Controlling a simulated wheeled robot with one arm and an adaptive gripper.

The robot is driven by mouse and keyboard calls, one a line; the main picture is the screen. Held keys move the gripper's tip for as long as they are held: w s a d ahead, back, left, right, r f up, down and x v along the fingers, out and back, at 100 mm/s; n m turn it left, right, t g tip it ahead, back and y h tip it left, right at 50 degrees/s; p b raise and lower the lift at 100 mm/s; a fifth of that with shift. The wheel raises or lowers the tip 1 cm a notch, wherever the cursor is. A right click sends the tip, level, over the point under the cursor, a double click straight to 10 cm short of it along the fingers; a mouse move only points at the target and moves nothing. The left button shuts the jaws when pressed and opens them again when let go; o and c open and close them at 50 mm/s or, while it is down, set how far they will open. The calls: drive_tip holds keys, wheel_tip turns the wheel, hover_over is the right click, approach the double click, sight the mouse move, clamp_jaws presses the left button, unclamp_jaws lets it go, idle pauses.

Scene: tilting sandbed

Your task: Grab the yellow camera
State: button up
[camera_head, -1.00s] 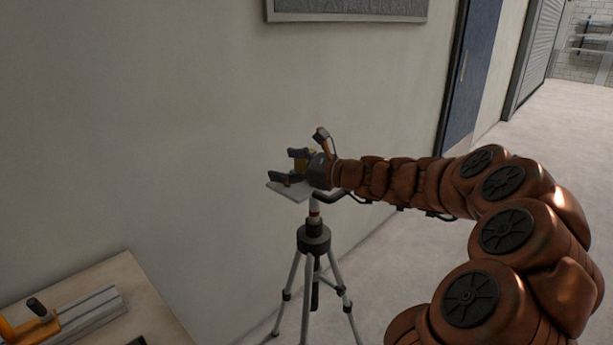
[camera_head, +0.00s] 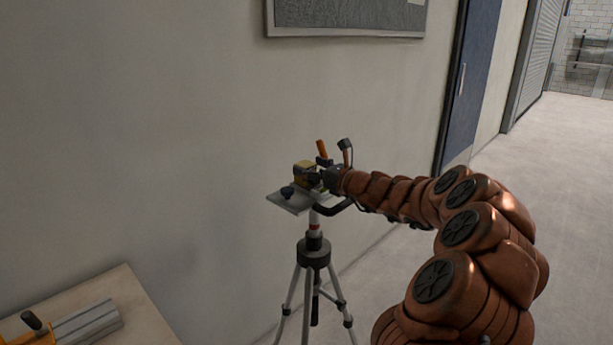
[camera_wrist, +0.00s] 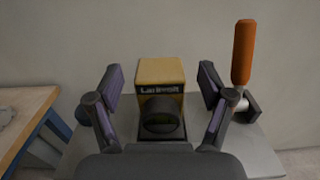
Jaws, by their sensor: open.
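The yellow camera (camera_wrist: 161,75) is a small boxy thing with a black band and a dark round lens. In the wrist view it stands upright on a grey plate (camera_wrist: 255,150), between the two fingers of my open gripper (camera_wrist: 160,88). A gap shows between the camera and each finger. In the head view the camera (camera_head: 304,169) sits on the plate (camera_head: 290,201) on top of a tripod (camera_head: 314,250), with my gripper (camera_head: 318,176) close at its right side, partly covering it.
An orange handle (camera_wrist: 243,52) stands upright at the right of the plate, near the right finger; it also shows in the head view (camera_head: 322,149). A wall (camera_head: 150,120) is behind the tripod. A wooden table (camera_head: 140,305) with tools stands at lower left.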

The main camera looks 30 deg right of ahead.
drive_tip(key=shift+w+a, duration=0.15)
drive_tip(key=shift+w, duration=0.45)
drive_tip(key=shift+c, duration=0.3)
clamp_jaws()
